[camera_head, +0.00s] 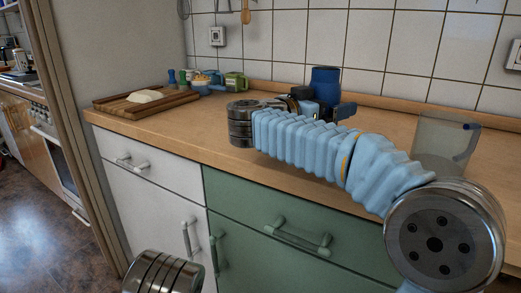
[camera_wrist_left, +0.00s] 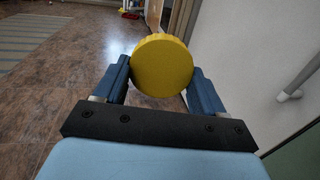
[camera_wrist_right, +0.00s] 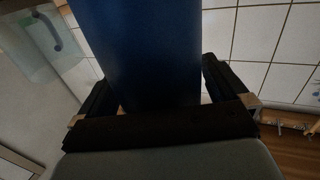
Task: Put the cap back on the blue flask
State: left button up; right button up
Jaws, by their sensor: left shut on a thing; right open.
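The blue flask (camera_head: 325,80) stands upright on the wooden counter, and its top shows no yellow cap. My right gripper (camera_head: 322,104) is at the flask's lower part, its fingers on either side. In the right wrist view the flask (camera_wrist_right: 145,50) fills the space between the open fingers (camera_wrist_right: 150,80); whether they touch it I cannot tell. The yellow cap (camera_wrist_left: 162,66) is a round disc held between the fingers of my left gripper (camera_wrist_left: 162,75), over the floor beside the cabinets. In the head view only a metal joint of my left arm shows at the bottom.
A clear container (camera_head: 440,140) with a blue handle stands at the right of the counter. A cutting board (camera_head: 125,104) with a pale item lies at the left, near a green mug (camera_head: 236,81) and small bottles. The counter's front middle is largely clear.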

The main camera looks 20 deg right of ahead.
jog(key=shift+w+d, duration=0.1)
jog(key=shift+d, duration=0.15)
jog(key=c, duration=1.7)
